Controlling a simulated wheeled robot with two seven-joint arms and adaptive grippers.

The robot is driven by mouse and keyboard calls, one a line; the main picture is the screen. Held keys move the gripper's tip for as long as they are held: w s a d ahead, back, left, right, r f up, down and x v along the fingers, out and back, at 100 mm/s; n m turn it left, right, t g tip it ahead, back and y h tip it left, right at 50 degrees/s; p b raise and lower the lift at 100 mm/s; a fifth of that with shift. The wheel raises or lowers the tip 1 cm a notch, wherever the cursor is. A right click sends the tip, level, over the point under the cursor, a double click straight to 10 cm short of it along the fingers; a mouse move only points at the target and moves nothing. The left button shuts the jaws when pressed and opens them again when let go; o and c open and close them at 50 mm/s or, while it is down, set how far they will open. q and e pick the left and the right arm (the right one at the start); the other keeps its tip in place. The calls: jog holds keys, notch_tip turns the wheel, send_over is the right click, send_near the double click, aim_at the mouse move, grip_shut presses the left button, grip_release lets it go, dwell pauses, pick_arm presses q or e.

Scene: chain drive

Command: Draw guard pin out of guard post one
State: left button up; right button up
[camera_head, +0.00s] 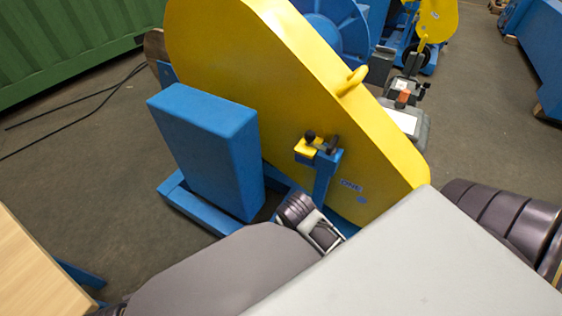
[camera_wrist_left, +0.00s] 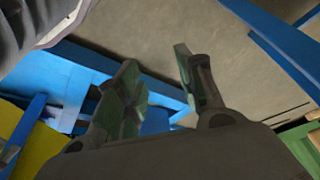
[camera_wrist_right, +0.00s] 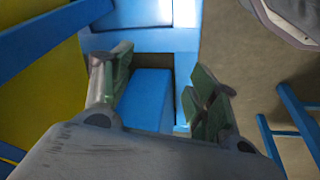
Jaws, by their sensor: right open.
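Guard post one (camera_head: 323,182) is a blue upright beside the yellow guard (camera_head: 290,80), with an "ONE" label on the guard next to it. A dark round knob, apparently the guard pin (camera_head: 310,135), shows at the post's top by a small yellow block (camera_head: 306,149). A dark part beside it is too small to make out. In the left wrist view my left gripper (camera_wrist_left: 158,75) is open and empty, above blue framework. In the right wrist view my right gripper (camera_wrist_right: 160,78) is open, with a blue bar between or beyond its fingers. Neither gripper's fingertips show clearly in the head view.
A blue box-shaped block (camera_head: 205,150) stands left of the post on a blue base frame (camera_head: 195,212). A wooden tabletop (camera_head: 35,270) is at lower left. Floor behind left is clear except black cables.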

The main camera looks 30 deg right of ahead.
jog(key=d+h+b, duration=0.1)
jog(key=m+h+b, duration=0.2)
jog(key=m+h, duration=1.3)
jog(key=m, duration=0.1)
send_near(306, 138)
jog(key=a+f, duration=0.1)
jog(key=f, duration=0.1)
pick_arm(q)
jog(key=s+d+f+t+h, duration=0.1)
jog(key=d+f+t+h, duration=0.1)
jog(key=d+f, duration=0.6)
jog(key=shift+d+t+h, duration=0.25)
jog(key=shift+t+h, duration=0.15)
jog(key=shift+h, duration=0.4)
pick_arm(e)
jog(key=shift+s+a+r+m+h, duration=0.15)
jog(key=shift+r, duration=0.3)
jog(key=shift+s+a+r+m+h, duration=0.15)
jog(key=shift+r, duration=0.25)
jog(key=shift+d, duration=0.1)
pick_arm(q)
jog(key=shift+s+a+r+p, duration=0.1)
jog(key=shift+r+p, duration=0.25)
jog(key=shift+r, duration=0.1)
pick_arm(e)
jog(key=shift+t, duration=0.3)
jog(key=shift+x, duration=6.8)
jog(key=shift+s, duration=0.1)
jog(key=c, duration=1.2)
